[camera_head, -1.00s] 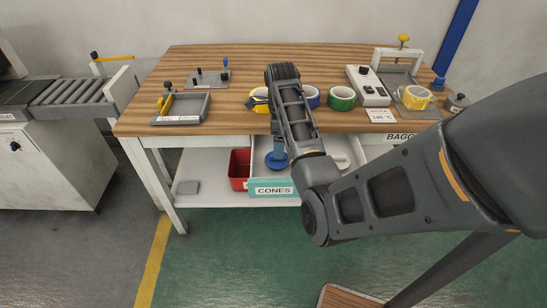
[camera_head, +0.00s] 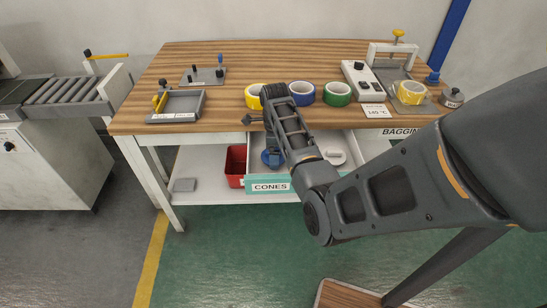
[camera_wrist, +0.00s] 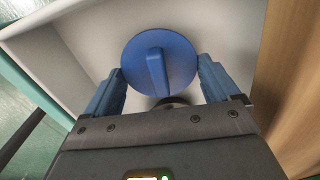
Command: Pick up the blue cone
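The blue cone (camera_wrist: 158,62) shows in the wrist view as a round blue disc with a raised bar across it, inside the open drawer (camera_wrist: 35,55). My gripper (camera_wrist: 160,72) is open, with one blue finger on each side of the cone's near part. A gap shows between the fingers and the bar. I cannot tell how far the fingertips are above the disc. In the head view the blue cone (camera_head: 268,159) is partly hidden by my arm, in the drawer labelled CONES (camera_head: 270,187).
A pale round piece (camera_head: 335,157) lies at the right in the drawer. A red bin (camera_head: 235,165) stands left of it. The wooden tabletop (camera_head: 290,58) above holds yellow, blue and green tape rolls (camera_head: 337,94), a grey tray (camera_head: 178,108) and a white device (camera_head: 361,81).

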